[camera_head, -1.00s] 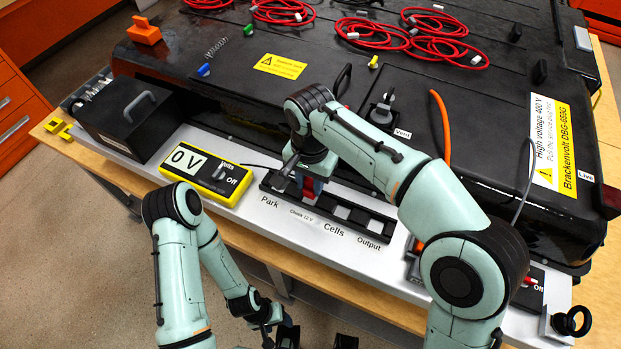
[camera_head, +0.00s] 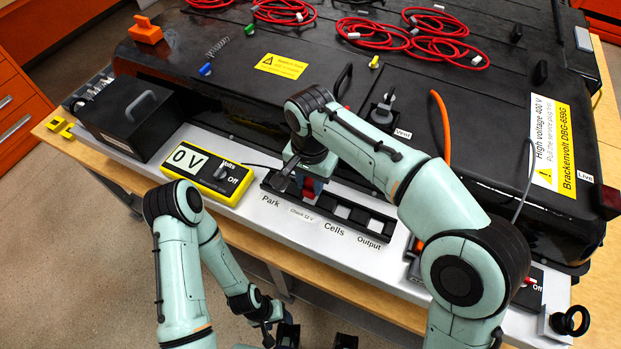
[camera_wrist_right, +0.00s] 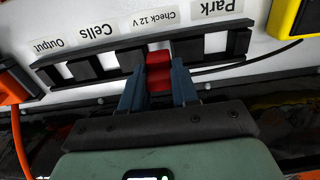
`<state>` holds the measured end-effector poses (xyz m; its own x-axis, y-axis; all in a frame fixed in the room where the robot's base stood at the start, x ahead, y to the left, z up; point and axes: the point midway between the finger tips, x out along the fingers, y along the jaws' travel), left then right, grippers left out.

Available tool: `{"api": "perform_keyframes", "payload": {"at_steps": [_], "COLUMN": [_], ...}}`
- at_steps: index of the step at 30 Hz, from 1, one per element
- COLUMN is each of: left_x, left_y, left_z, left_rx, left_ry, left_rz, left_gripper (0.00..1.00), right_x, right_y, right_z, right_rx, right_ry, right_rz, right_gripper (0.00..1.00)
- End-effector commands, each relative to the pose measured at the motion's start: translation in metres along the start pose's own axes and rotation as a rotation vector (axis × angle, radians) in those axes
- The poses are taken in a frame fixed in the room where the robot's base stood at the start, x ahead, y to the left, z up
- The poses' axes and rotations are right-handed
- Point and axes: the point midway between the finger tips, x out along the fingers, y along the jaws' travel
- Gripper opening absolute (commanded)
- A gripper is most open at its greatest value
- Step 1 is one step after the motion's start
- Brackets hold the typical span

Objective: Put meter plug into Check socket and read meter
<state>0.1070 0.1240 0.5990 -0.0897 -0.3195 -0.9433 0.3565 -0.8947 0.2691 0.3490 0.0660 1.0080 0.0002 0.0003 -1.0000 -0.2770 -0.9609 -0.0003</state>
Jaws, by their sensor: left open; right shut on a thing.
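The meter (camera_head: 206,178) is a yellow box on the bench's front strip. Its display reads 0 V, and its knob has Volts and Off marks. The socket strip (camera_head: 350,212) is black with Park, Check 12 V, Cells and Output labels. My right gripper (camera_wrist_right: 158,88) is shut on the red meter plug (camera_wrist_right: 159,68), which is at the Check 12 V socket. How deep the plug sits is hidden. In the head view, the plug (camera_head: 308,186) shows only partly below the wrist. My left gripper (camera_head: 316,338) is open and empty, low at the bottom edge, away from the bench.
A black box with a handle (camera_head: 128,125) stands left of the meter. The black battery pack (camera_head: 300,100) lies behind, with red cable coils (camera_head: 372,32) on top. An orange cable (camera_head: 441,125) rises at the right. My right arm crosses over the strip's right side.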

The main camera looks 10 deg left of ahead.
Motion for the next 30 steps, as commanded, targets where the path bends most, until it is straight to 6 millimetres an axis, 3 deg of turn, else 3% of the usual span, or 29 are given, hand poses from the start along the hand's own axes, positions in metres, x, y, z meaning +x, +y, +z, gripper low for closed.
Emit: {"api": "perform_keyframes", "payload": {"at_steps": [30], "left_x": [0.004], "left_y": [-0.002], "left_z": [0.001], "left_rx": [-0.001], "left_ry": [-0.002], "left_rz": [-0.001], "left_gripper": [0.59], "right_x": [0.011], "right_y": [0.0], "right_z": [0.0], "right_rx": [-0.001], "right_ry": [0.0], "right_rz": [0.0], "right_gripper": [0.0]}}
